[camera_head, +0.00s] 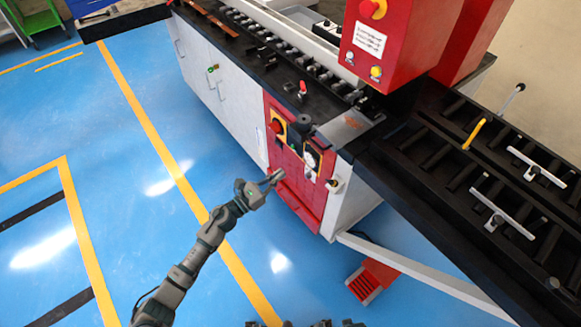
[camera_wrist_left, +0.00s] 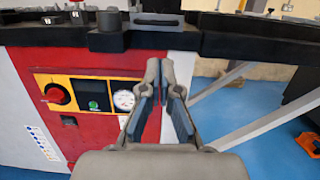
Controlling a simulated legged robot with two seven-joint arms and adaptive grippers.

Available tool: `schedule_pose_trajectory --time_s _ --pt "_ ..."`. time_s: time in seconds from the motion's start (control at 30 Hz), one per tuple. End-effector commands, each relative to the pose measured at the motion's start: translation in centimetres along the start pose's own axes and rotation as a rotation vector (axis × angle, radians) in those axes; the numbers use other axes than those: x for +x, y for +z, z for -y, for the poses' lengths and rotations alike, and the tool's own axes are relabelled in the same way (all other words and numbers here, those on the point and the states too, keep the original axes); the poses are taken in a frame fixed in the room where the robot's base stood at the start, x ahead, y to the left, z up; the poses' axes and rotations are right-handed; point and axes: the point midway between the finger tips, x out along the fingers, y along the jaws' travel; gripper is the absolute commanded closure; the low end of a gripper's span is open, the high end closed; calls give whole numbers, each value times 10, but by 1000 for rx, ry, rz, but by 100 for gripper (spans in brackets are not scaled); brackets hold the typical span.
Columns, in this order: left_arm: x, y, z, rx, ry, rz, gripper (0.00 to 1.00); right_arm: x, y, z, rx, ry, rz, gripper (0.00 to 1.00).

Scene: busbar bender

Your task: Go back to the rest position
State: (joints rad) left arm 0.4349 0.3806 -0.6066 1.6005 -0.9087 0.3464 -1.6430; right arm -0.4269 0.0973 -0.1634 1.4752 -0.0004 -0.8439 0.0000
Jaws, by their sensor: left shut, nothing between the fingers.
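My left gripper (camera_head: 275,178) reaches in from the bottom left over the blue floor, with its fingers in front of the red control panel of the busbar bender (camera_head: 283,197). In the left wrist view the gripper (camera_wrist_left: 163,68) has its fingertips close together, with nothing between them. The panel (camera_wrist_left: 80,65) there has a red knob, a green button and a round gauge, to the left of the fingers. My right gripper is not seen.
The bender's black worktop (camera_head: 262,62) with rollers runs to the upper left. A roller table (camera_head: 470,150) extends right. A red foot pedal (camera_head: 372,280) and a slanted white brace (camera_head: 420,276) are at the lower right. The floor (camera_head: 110,200) at left is clear.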

Motion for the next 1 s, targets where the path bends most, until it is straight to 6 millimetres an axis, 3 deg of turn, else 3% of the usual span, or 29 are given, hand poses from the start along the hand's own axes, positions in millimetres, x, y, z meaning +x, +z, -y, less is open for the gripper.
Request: schedule_pose_trajectory --time_s 0.33,0.47,0.57,0.73,0.87,1.0 --pt "-8 0 1 -2 1 -1 100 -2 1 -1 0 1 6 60" --pt "-19 -18 -11 -167 87 -1 100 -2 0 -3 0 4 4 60" --pt "-47 -58 -31 -505 271 13 100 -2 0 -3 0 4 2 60" --pt "-131 -164 -52 -1201 707 96 100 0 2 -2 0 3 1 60" --pt "-205 -243 -35 -1623 1038 207 100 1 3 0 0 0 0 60" --pt "-287 -315 10 -1976 1407 373 100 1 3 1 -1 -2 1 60"
